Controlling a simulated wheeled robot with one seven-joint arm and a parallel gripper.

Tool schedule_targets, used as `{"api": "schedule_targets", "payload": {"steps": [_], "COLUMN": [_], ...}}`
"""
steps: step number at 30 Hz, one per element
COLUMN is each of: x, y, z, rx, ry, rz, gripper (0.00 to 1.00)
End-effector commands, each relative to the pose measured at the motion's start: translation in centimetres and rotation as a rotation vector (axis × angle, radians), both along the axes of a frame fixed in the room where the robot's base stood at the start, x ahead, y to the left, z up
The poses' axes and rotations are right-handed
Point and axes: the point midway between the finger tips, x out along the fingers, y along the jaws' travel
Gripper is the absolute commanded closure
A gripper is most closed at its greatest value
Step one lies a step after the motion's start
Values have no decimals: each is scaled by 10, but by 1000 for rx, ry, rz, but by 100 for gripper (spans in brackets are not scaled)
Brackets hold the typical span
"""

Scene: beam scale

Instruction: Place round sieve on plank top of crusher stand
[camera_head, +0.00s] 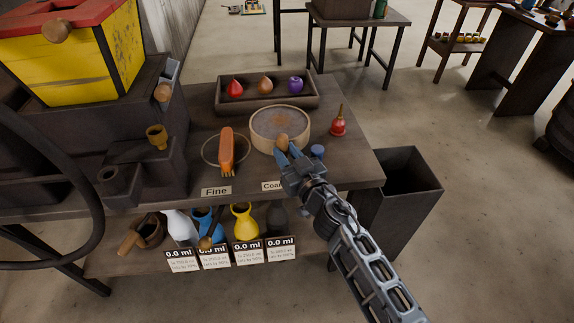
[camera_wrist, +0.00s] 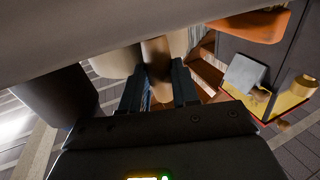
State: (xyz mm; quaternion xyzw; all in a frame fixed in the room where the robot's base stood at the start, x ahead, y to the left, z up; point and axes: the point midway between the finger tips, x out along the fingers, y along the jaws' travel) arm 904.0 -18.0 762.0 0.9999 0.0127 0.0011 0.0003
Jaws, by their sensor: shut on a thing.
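The round sieve (camera_head: 258,140) has a pale wooden rim, a greyish mesh and a wooden knob handle on its near side. It appears over the worktable behind a label partly hidden by my gripper; I cannot tell whether it touches the tabletop. My gripper (camera_head: 284,153) is shut on its knob, and the wrist view shows the knob (camera_wrist: 156,58) between the fingers (camera_wrist: 159,92). The yellow crusher (camera_head: 65,62) with a red top stands at the left on a dark stand (camera_head: 128,100). Which surface is the stand's plank top is not clear.
A tray (camera_head: 262,104) of red, brown and purple items lies behind the sieve. A dark bin (camera_head: 410,180) stands right of the table.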

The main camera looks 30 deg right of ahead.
Motion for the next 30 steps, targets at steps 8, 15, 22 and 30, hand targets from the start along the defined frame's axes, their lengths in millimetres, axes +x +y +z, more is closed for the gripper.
{"api": "schedule_targets", "payload": {"steps": [8,15,22,30], "x": [0,0,0,-6], "y": [0,0,0,0], "z": [-19,-20,-20,-19], "rx": [1,1,1,1], "ry": [-2,-1,0,1], "rz": [0,0,0,0], "gripper": [100,100,59,59]}}
